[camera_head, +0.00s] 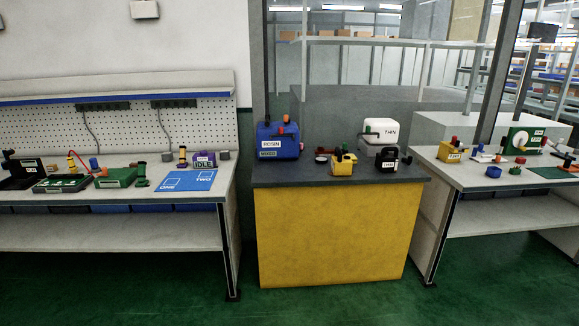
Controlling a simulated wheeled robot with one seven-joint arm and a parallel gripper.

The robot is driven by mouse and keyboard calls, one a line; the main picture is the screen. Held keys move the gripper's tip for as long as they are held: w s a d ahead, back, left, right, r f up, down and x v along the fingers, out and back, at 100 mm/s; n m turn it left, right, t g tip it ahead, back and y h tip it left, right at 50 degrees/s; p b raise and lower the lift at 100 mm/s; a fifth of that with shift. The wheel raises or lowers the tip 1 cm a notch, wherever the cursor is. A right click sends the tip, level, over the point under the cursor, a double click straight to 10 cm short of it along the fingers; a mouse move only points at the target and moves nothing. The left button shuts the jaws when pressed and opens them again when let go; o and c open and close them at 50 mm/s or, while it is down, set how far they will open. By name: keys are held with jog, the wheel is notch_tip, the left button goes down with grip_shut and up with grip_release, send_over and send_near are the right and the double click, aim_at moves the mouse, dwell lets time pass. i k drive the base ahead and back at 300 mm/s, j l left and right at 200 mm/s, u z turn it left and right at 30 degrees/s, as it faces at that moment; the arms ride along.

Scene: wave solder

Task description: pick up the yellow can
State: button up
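A small yellow can (342,167) with a dark top part and a pale label stands on the dark top of the yellow cabinet in the middle. Another small yellow container (450,154) with a label and a red top sits on the right bench. My gripper is not in view.
A white can marked THIN (381,130) stands behind the black can. A small dark round item (321,159) lies left of the yellow can. The yellow cabinet (330,235) stands between a left bench (100,233) and a right bench (510,212). Green floor shows in front.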

aim_at(341, 165)
jog(key=i+u, duration=0.15)
jog(key=i, duration=1.75)
jog(key=i+j, duration=0.1)
jog(key=i, duration=2)
jog(key=l+z, duration=0.05)
jog(key=l, duration=0.05)
